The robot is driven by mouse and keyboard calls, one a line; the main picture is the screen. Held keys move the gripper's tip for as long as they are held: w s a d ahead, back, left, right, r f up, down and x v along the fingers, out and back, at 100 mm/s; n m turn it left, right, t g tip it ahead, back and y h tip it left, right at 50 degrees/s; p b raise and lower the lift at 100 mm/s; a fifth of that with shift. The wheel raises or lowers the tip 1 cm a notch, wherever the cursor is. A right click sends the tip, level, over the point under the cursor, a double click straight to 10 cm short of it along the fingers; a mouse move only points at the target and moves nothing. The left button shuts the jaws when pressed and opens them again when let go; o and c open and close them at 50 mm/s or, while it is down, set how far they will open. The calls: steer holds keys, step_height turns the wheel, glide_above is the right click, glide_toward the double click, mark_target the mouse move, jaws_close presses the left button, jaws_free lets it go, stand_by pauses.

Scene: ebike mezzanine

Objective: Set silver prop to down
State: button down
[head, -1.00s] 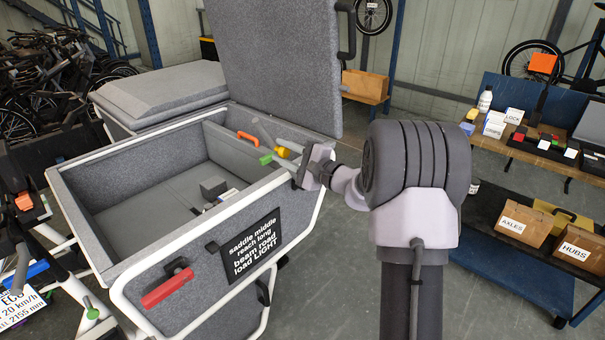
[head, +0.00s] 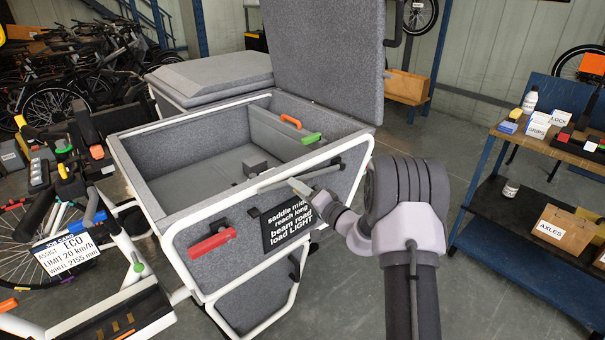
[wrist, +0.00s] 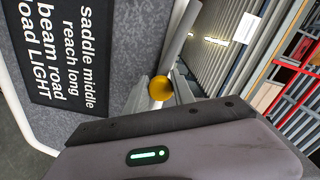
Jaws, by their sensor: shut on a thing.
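The silver prop (head: 322,171) is a thin grey bar lying low along the front rim of the grey cargo box (head: 160,207) in the head view. In the wrist view the bar (wrist: 182,32) runs up from a round yellow knob (wrist: 160,88). My gripper (head: 298,187) is at the prop, just outside the front wall above the black label. In the wrist view its fingers are shut around the yellow knob. The knob is hidden in the head view. I cannot tell whether the bar touches the rim.
The box lid (head: 322,55) stands upright at the back. A red handle (head: 212,243) and a black label (head: 290,222) are on the front wall. An orange handle (head: 291,122) and a green piece (head: 311,138) are near the far inner wall. A workbench (head: 545,146) stands right.

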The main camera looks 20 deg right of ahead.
steer(key=shift+a+f+n, duration=0.1)
steer(key=shift+f+n, duration=0.9)
steer(key=shift+f, duration=0.9)
steer(key=c, duration=1.1)
jaws_free()
steer(key=shift+f, duration=0.15)
steer(key=p+v, duration=0.3)
steer(key=v, duration=1.4)
steer(key=shift+s+p, duration=0.2)
steer(key=shift+p, duration=0.1)
